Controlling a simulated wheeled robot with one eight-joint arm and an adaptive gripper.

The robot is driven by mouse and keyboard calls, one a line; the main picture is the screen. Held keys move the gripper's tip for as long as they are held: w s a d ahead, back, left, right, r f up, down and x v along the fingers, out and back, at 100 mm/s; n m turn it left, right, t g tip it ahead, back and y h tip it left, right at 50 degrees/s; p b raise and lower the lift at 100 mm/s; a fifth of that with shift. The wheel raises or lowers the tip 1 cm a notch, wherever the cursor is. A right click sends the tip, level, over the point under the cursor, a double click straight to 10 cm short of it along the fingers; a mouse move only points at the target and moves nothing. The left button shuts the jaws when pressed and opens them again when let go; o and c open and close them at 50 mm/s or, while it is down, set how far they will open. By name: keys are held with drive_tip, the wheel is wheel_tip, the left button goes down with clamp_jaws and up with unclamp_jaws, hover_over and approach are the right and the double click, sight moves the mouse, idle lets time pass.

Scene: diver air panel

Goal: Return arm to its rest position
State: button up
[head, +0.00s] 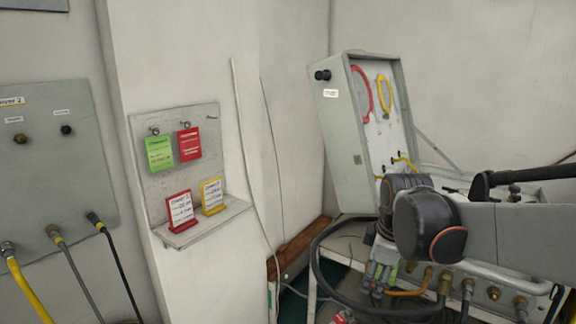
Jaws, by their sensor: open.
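My arm reaches in from the right edge, with its dark wrist joint (425,225) in front of the air panel case. My gripper (378,282) hangs below the wrist, pointing down, its grey fingers and greenish pads small in view. It is open, and I see nothing held between the fingers. It is near the front of the panel, by the hose fittings; whether it touches anything cannot be told. The panel case (343,135) stands with its lid raised, a red and a yellow ring inside. My arm hides much of the panel face.
Brass fittings (493,293) and a black hose (318,262) line the panel's front. A wall board (200,120) at left holds green and red tags, with red and yellow cards on its shelf (205,228). A grey wall panel (50,190) with hoses is at far left.

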drive_tip(key=s+m+t, duration=0.3)
drive_tip(key=s+m, duration=0.9)
drive_tip(key=s, duration=0.6)
drive_tip(key=shift+s+r+m+t, duration=0.25)
drive_tip(key=shift+s+m+t, duration=0.05)
drive_tip(key=shift+m+t, duration=0.1)
